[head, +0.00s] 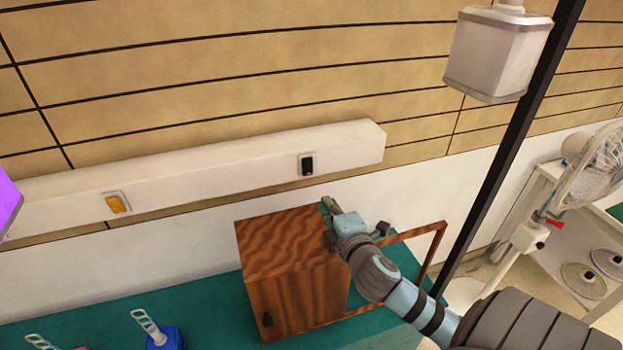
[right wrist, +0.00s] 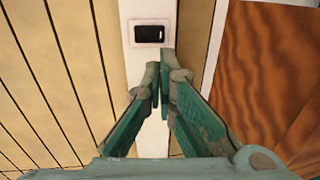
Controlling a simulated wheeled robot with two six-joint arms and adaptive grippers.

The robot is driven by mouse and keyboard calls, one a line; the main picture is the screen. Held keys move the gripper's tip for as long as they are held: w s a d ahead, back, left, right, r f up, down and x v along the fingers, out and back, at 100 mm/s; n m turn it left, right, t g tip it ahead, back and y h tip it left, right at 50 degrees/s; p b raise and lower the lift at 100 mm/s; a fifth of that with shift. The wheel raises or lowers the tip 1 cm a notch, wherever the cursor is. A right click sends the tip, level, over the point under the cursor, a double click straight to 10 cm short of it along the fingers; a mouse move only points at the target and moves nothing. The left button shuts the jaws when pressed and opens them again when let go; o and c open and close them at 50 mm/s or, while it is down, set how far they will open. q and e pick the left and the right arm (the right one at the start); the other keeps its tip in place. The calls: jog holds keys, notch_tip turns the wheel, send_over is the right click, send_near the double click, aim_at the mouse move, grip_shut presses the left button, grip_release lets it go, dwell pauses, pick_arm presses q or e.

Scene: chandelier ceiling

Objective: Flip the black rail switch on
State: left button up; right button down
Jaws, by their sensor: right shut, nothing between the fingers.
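The black rail switch (head: 307,166) sits in a pale plate near the right end of the white wall rail (head: 225,164). It also shows at the top of the right wrist view (right wrist: 150,34), just beyond my fingertips. My right gripper (head: 328,205) is shut and empty, above the back right of the wooden box and a little below and right of the switch. In the right wrist view its green fingers (right wrist: 160,72) meet with nothing between them. They look apart from the switch, though the exact gap is hard to tell. My left gripper is not in view.
An orange switch (head: 117,203) is further left on the rail. A striped wooden box (head: 290,245) with a wooden frame (head: 440,240) stands on the green table (head: 215,298) under my right arm. A dark post (head: 510,150) and a fan (head: 590,170) are right.

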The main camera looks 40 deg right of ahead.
aim_at(308, 174)
jog(key=x, duration=1.3)
jog(key=shift+d, duration=0.1)
jog(key=shift+f, duration=0.1)
